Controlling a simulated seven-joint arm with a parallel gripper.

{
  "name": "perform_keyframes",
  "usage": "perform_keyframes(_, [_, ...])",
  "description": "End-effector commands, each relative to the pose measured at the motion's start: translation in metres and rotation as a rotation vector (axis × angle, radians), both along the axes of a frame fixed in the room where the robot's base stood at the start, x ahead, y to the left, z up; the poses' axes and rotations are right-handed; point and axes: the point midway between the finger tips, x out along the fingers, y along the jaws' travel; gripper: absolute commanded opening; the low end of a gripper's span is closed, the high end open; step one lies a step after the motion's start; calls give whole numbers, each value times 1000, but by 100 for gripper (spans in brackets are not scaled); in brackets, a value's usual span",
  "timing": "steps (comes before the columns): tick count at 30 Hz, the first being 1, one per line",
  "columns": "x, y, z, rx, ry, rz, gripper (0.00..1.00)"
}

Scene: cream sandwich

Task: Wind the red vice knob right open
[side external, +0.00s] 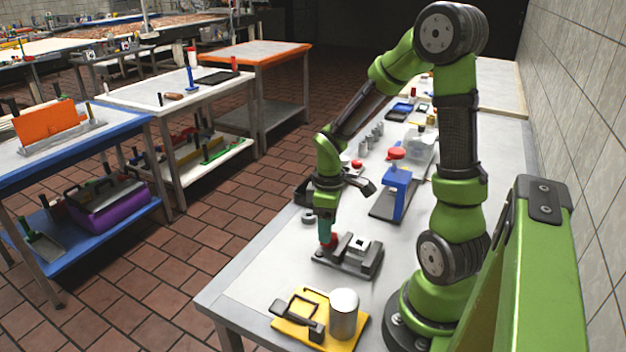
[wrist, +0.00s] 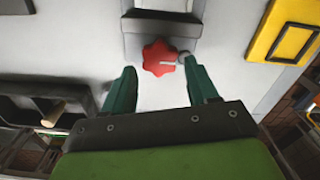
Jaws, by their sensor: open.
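The red vice knob (wrist: 160,58) is a lobed wheel with a pale mark, on the near end of the grey vice (wrist: 148,22) in the wrist view. In the side view the vice (side external: 362,262) stands on the grey table, with the red knob (side external: 329,243) at its left end. My gripper (wrist: 158,73) is open, with one teal finger on each side of the knob and a gap on the left. The right fingertip is close to the knob's edge; I cannot tell whether it touches. In the side view my gripper (side external: 326,238) points down at the knob.
A yellow board (side external: 283,335) with a metal cylinder (side external: 344,314) lies nearer the table's front end. A blue stand with a red top (side external: 396,185) is behind the vice. A dark open box shows left in the wrist view (wrist: 45,105). Some bare table lies left of the vice.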

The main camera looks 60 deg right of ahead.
Motion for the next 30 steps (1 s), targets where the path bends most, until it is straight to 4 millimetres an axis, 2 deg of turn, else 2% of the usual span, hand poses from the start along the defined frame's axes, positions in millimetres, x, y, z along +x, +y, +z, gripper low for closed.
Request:
perform_keyframes(9, [2,0,79,-6,-10,1,58])
perform_keyframes(15, [1,0,120,-3,-8,1,58])
perform_keyframes(21, [1,0,142,-1,-3,2,58])
perform_keyframes(30, [0,0,147,0,-2,1,58])
